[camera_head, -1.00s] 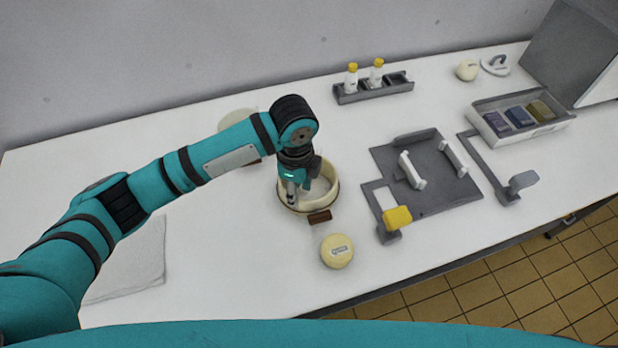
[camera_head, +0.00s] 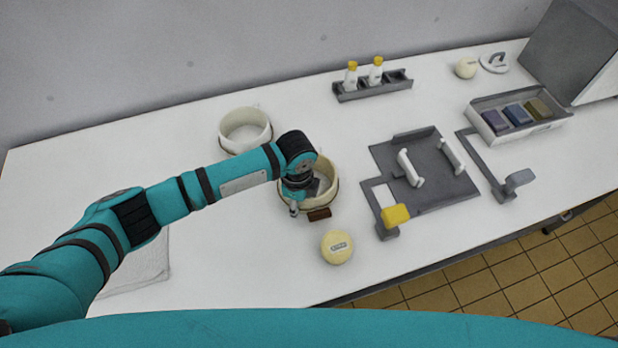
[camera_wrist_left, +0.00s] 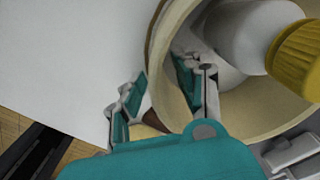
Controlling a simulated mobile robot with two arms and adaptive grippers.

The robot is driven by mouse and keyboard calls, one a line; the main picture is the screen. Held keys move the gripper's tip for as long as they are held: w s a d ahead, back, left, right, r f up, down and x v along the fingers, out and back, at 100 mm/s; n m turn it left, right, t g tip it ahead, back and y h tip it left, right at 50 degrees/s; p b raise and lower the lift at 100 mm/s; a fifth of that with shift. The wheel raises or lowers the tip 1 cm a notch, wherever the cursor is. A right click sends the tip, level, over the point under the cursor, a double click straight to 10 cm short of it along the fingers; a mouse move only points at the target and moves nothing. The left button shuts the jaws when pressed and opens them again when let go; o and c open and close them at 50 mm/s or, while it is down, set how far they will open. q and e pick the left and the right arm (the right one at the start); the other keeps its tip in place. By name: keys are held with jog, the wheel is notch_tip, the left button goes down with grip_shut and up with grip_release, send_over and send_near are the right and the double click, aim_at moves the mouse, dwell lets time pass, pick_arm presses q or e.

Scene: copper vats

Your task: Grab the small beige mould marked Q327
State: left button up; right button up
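A beige ring-shaped mould (camera_head: 334,190) with a brown tag (camera_head: 319,214) on its near side stands on the white table. A second beige mould (camera_head: 263,143) stands behind it to the left. I cannot read Q327 on either. My left gripper (camera_head: 294,208) is at the near-left rim of the front mould. In the left wrist view, its fingers (camera_wrist_left: 160,97) are apart, one outside and one inside the mould wall (camera_wrist_left: 160,55). A white bottle with a yellow cap (camera_wrist_left: 297,55) overlaps the opening there; its exact place is unclear. My right gripper is not in view.
A round pale cheese (camera_head: 337,247) with a label lies in front of the mould. A grey fixture (camera_head: 440,200) with a yellow pad stands to the right. A rack (camera_head: 372,90) with two bottles and a tray (camera_head: 490,121) of blocks stand farther back.

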pick_arm(q)
grip_shut()
jog(key=shift+w, duration=0.1)
